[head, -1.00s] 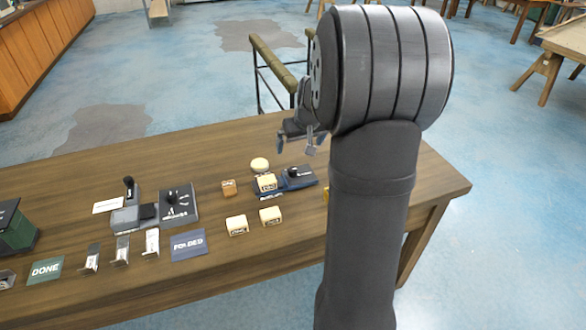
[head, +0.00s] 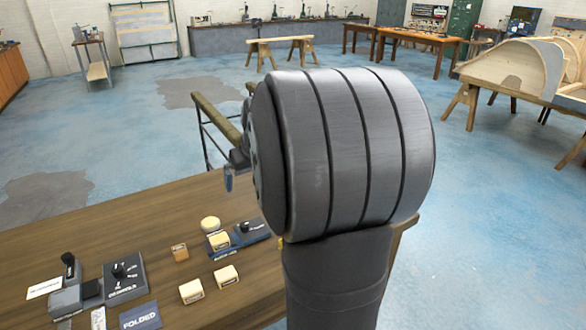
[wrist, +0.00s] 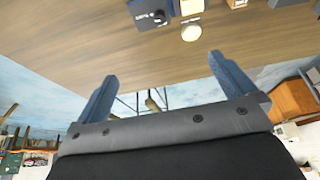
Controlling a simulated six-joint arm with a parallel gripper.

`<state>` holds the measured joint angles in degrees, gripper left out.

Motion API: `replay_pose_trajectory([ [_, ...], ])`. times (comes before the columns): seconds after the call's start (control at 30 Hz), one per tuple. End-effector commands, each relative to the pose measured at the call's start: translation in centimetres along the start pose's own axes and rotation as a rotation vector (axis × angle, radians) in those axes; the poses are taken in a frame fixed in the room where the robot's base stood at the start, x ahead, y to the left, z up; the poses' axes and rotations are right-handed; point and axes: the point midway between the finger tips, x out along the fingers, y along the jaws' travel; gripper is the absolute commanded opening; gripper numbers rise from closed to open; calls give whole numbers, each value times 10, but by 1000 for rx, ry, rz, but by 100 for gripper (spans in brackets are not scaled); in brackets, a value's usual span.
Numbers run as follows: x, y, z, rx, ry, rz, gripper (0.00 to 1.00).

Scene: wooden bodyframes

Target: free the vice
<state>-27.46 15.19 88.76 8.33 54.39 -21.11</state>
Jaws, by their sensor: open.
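The vice (head: 252,233) is a low dark-blue device with a black knob on the wooden table, left of my arm in the head view. A cream block (head: 219,241) sits at its left end, seemingly between its jaws; the exact contact is too small to tell. In the wrist view the vice (wrist: 150,17) shows at the top edge, with the block (wrist: 189,7) beside it, partly cut off. My gripper (wrist: 167,86) is open and empty, its two blue fingers apart and away from the vice. In the head view my arm hides most of it.
A round cream piece (head: 210,224) lies just behind the block. A brown cube (head: 180,252) is to the left, and two cream blocks (head: 191,291) (head: 226,276) lie in front. A dial box (head: 125,279) and a FOLDED plate (head: 140,317) stand further left. The table's back left is clear.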

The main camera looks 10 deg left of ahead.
Motion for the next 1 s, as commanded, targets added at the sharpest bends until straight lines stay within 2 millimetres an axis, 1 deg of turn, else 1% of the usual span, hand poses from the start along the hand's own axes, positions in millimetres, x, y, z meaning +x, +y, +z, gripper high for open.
replay_pose_trajectory([
  [0.13,0,0,0,0,0,0,100],
  [0.17,0,0,0,0,0,0,96],
  [0.2,0,0,0,0,0,0,88],
  [0.4,1,0,0,4,-2,1,50],
  [0.57,12,-6,-2,85,-31,24,50],
  [0.8,42,-25,-9,368,-86,133,50],
  [1.0,66,-43,-17,613,-80,248,50],
])
